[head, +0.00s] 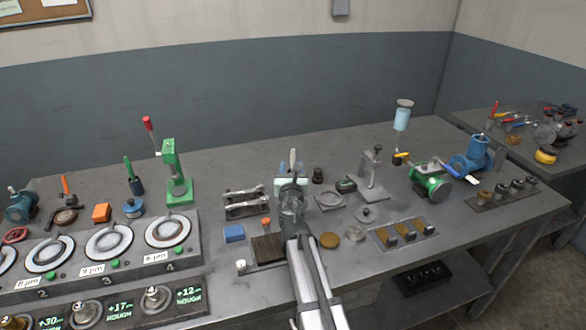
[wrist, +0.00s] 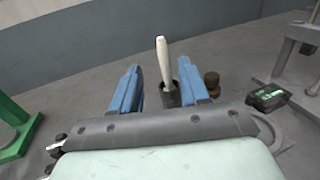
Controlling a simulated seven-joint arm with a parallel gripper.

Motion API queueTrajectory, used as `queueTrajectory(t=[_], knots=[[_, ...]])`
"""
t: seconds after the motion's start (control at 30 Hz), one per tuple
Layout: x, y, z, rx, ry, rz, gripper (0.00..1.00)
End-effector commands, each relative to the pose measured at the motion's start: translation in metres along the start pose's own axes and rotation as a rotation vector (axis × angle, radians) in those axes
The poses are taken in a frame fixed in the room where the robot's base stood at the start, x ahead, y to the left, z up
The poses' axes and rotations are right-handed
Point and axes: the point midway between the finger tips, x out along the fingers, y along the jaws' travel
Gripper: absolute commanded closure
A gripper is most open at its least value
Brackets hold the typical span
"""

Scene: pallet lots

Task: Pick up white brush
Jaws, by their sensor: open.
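The white brush (wrist: 163,62) stands upright in a small dark holder (wrist: 170,97) on the workbench. In the wrist view its pale handle shows between the two blue fingers of my gripper (wrist: 160,85), nearer the right finger. My gripper is open, and the brush appears beyond the fingers, with no contact visible. In the head view the white brush (head: 293,160) rises just behind my gripper (head: 287,171). The arm hides its lower part and the holder there.
A dark knob-like piece (wrist: 212,82) stands just right of the brush. A green-screened gauge (wrist: 267,97) and a grey stand (head: 373,175) are farther right. A green press (head: 177,172) stands to the left. The bench behind the brush is clear up to the wall.

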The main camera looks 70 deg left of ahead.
Motion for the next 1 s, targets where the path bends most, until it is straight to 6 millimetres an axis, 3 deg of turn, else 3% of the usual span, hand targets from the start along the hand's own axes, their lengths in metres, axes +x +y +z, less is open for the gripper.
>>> queueTrajectory(t=[0.03, 0.2, 0.47, 0.8, 1.0], knots=[[0.015, 0.000, 0.000, 0.000, 0.000, -0.001, 0.55], [0.037, -0.001, 0.000, 0.001, 0.000, -0.001, 0.55], [0.049, -0.001, 0.000, 0.001, 0.000, -0.001, 0.55], [0.091, -0.003, 0.000, 0.001, 0.000, 0.000, 0.55], [0.093, -0.003, 0.000, 0.001, 0.000, 0.000, 0.55]])
